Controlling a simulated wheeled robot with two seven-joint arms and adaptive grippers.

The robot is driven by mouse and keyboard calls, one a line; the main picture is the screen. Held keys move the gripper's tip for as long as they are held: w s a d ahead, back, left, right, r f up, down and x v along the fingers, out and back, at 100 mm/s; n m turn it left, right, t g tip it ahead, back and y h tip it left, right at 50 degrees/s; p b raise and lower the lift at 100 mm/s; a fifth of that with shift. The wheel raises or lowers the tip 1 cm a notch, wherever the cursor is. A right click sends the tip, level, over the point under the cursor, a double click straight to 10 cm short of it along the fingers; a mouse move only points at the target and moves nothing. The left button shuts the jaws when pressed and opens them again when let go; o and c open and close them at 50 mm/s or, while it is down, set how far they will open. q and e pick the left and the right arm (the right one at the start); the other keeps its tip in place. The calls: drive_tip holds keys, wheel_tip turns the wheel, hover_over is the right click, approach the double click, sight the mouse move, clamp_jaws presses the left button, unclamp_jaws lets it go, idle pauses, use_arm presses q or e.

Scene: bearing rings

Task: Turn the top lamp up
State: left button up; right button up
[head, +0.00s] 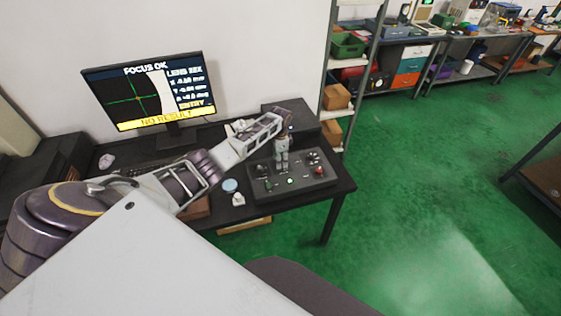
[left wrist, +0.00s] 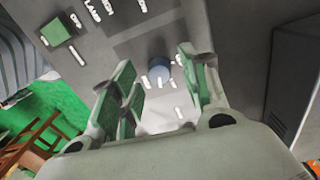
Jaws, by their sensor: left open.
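The control box (head: 265,187) is a dark panel with knobs, buttons and small lights, at the right end of the desk. My left gripper (head: 282,167) points down over its rear part. In the left wrist view my left gripper (left wrist: 155,68) is open, its green-padded fingers apart. A round blue-grey knob (left wrist: 158,66) shows between the fingertips, with white marks around it. I cannot tell whether the fingers touch it, and its label is not readable. A green square button (left wrist: 57,32) lies on the panel at the upper left. My right gripper is not in view.
A monitor (head: 140,92) reads "FOCUS OK" and "NO RESULT". A dark box (head: 292,120) stands behind the control box. A light blue disc (head: 229,185) lies left of it on the desk. Shelving (head: 336,90) stands behind to the right. Green floor is open at the right.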

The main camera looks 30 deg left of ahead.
use_arm(q)
wheel_tip(320, 180, up, 11)
drive_tip(key=shift+f, duration=0.15)
idle(0.4)
